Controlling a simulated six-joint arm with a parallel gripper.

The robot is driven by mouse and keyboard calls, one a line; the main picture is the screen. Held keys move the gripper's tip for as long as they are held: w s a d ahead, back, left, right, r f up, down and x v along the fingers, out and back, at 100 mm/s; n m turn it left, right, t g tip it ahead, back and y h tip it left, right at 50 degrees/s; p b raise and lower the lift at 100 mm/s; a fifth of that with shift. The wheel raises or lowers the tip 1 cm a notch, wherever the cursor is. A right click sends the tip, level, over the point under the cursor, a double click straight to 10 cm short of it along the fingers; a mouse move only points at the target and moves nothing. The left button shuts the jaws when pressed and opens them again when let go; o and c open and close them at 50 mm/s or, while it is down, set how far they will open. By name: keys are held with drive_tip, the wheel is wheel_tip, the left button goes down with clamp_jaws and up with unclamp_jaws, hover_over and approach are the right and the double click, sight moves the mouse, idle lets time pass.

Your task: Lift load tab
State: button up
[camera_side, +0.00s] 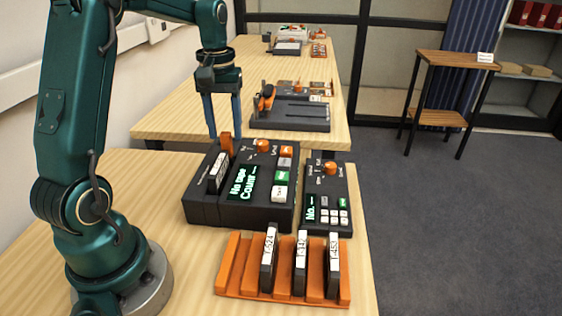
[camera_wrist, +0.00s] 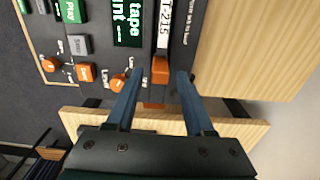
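The orange load tab (camera_side: 226,144) stands up at the back left of the dark tape deck (camera_side: 207,208). In the wrist view the tab (camera_wrist: 160,70) lies between the two blue fingers of my gripper (camera_wrist: 161,78), with a gap on each side. My gripper (camera_side: 224,133) is open and points down at the tab in the side view. The deck's green display (camera_side: 242,183) reads "No tape" and a count line.
An orange rack (camera_side: 230,264) holding several labelled tapes stands in front of the deck. A smaller dark unit (camera_side: 328,212) with a display and an orange knob is at its right. Another device (camera_side: 290,113) stands on the table behind. Bare wood lies left of the deck.

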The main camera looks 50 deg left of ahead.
idle(0.3)
drive_tip(key=shift+r, duration=2.55)
drive_tip(key=shift+w+d, duration=0.1)
drive_tip(key=shift+d, duration=0.1)
drive_tip(key=s+d+r+m+t, duration=0.2)
drive_tip(key=s+d+r, duration=0.1)
drive_tip(key=d, duration=0.3)
drive_tip(key=s+d+r+m+t, duration=0.1)
drive_tip(key=s+d+r+m, duration=0.1)
drive_tip(key=d, duration=0.4)
drive_tip(key=s+d+f+m+t, duration=0.2)
drive_tip(key=s+d+f+m, duration=0.2)
drive_tip(key=s+f+m, duration=0.1)
drive_tip(key=shift+s+d+f+t, duration=0.35)
drive_tip(key=shift+s+f, duration=0.4)
drive_tip(key=shift+s, duration=0.2)
